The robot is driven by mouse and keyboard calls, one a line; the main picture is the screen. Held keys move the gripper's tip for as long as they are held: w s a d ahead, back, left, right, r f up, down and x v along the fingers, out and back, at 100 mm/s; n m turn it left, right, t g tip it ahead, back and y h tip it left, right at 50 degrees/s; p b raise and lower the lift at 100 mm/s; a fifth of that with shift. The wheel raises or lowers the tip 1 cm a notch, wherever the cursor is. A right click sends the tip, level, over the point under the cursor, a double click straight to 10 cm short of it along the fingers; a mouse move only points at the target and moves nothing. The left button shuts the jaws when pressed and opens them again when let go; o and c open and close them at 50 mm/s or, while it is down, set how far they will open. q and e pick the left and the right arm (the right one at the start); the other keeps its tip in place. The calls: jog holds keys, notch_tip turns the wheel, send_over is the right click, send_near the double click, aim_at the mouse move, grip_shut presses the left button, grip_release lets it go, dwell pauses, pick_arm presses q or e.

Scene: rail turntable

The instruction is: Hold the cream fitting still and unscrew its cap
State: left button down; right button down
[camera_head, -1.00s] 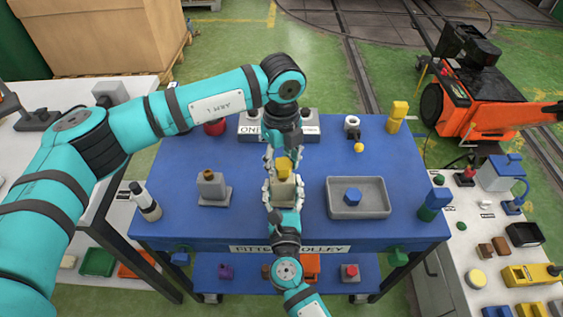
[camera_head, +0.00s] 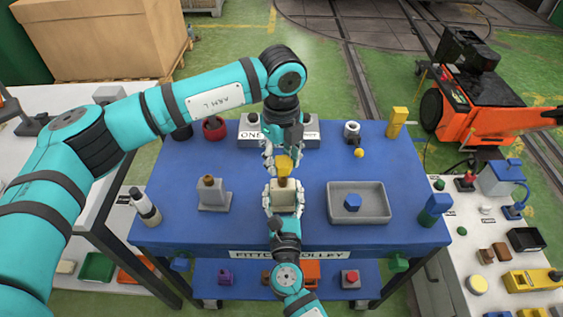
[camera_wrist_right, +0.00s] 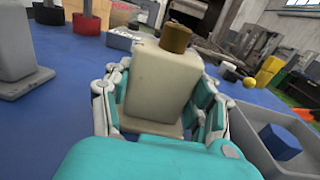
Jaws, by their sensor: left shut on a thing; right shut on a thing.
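The cream fitting (camera_head: 286,198) stands upright at the middle of the blue trolley top. My right gripper (camera_head: 284,204) is shut on its sides from the front; in the right wrist view the fitting (camera_wrist_right: 157,85) sits between the fingers. A bare brown stub (camera_wrist_right: 176,38) sticks up from its top. The yellow cap (camera_head: 284,164) is in my left gripper (camera_head: 283,158), which is shut on it from above. The cap appears just above the stub, apart from it. The left gripper's fingers partly hide the cap, and it does not show in the right wrist view.
A grey fitting (camera_head: 214,193) with a brown top stands to the left.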

pick_arm(q)
jog(key=shift+r, duration=1.6)
pick_arm(e)
jog(key=shift+c, duration=1.7)
grip_release()
